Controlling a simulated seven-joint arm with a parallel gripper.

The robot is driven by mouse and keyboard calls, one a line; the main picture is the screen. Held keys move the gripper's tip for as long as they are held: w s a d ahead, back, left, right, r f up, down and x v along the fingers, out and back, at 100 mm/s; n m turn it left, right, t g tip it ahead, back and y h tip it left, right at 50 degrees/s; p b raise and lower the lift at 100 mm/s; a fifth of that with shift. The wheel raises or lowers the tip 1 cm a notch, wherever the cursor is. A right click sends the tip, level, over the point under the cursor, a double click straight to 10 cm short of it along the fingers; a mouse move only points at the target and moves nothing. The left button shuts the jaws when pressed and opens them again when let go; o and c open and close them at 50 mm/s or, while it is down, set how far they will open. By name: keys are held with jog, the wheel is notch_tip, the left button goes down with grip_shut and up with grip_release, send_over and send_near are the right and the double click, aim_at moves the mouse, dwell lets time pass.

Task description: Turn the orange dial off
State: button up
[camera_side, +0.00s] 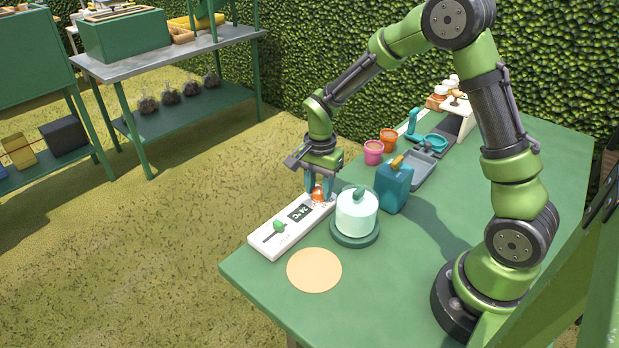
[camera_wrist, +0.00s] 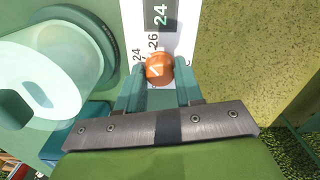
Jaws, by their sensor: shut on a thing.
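The orange dial (camera_side: 318,195) sits on a white control panel (camera_side: 270,239) at the left edge of the green table. My gripper (camera_side: 318,183) points down over the dial, with its teal fingers on either side of it. In the wrist view the orange dial (camera_wrist: 159,69) shows between the fingertips of my gripper (camera_wrist: 160,80), which are shut on it. The panel's display reads 24 in the wrist view, and the printed numbers 24 and 26 are beside the dial. The fingers hide part of the dial.
A pale cloche (camera_side: 356,214) on a dark green base stands close to the panel. A teal box (camera_side: 393,184), a pink pot (camera_side: 373,152) and an orange pot (camera_side: 388,140) stand behind it. A round tan mat (camera_side: 314,270) lies in front, with bare table around it.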

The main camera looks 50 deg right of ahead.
jog(key=shift+n, duration=0.3)
jog(key=n, duration=0.3)
jog(key=shift+n, duration=0.3)
jog(key=n, duration=0.3)
jog(key=shift+n, duration=0.3)
jog(key=n, duration=0.3)
jog(key=shift+r+n, duration=0.1)
jog(key=shift+n, duration=0.2)
jog(key=n, duration=1.3)
jog(key=shift+n, duration=0.3)
jog(key=o, duration=1)
